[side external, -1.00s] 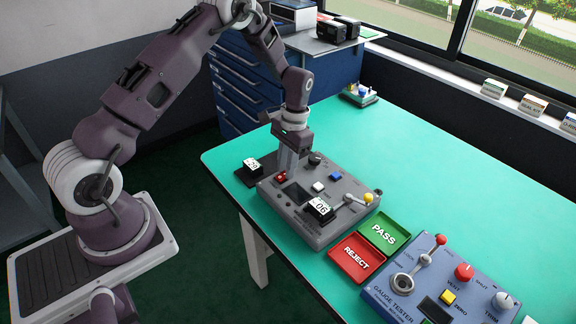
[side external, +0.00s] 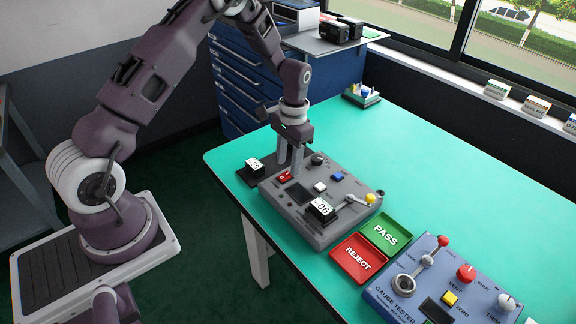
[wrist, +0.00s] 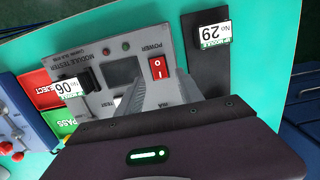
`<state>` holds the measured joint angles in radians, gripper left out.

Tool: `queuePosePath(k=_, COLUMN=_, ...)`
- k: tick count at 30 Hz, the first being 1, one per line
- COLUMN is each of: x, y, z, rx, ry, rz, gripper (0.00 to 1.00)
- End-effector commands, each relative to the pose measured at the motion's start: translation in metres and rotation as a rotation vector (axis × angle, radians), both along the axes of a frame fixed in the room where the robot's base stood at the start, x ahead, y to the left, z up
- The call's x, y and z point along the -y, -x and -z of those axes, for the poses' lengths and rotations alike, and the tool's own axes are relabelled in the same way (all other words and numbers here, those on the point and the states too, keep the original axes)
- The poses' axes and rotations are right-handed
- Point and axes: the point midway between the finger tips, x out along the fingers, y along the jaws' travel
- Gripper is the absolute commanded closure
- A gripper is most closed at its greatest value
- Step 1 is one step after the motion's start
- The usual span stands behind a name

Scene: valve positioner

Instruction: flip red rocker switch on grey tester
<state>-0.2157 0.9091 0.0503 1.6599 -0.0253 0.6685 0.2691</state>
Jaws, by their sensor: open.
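The grey tester (side external: 318,232) sits on the green table. Its red rocker switch (side external: 285,176) is at the left end of the panel. In the wrist view the switch (wrist: 158,68) shows white marks beside the word POWER; which side is pressed I cannot tell. My gripper (side external: 290,167) is open and empty, fingers pointing down just above the tester, close to the switch. In the wrist view the fingers (wrist: 160,98) appear just below the switch; whether they touch the panel I cannot tell.
A black module marked 06 (side external: 321,208) sits on the tester, near a yellow-knobbed lever (side external: 369,198). Module 29 (side external: 255,165) lies on a dark pad to the left. Red REJECT (side external: 358,258) and green PASS (side external: 386,234) trays and a blue gauge tester (side external: 400,300) stand right.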

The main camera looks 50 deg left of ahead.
Motion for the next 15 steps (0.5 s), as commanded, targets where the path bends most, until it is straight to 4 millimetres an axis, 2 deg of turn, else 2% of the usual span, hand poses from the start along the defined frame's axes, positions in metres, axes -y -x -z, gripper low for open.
queuePosePath(k=3, x=0.0, y=-0.004, z=-0.027, rx=0.005, ry=-0.002, rz=0.0, gripper=0.56)
queuePosePath(k=6, x=0.0, y=-0.005, z=-0.043, rx=0.004, ry=-0.001, rz=0.0, gripper=0.56)
queuePosePath(k=10, x=0.0, y=-0.005, z=-0.051, rx=0.001, ry=-0.001, rz=0.0, gripper=0.56)
queuePosePath(k=15, x=0.0, y=-0.005, z=-0.052, rx=0.001, ry=0.0, rz=0.0, gripper=0.56)
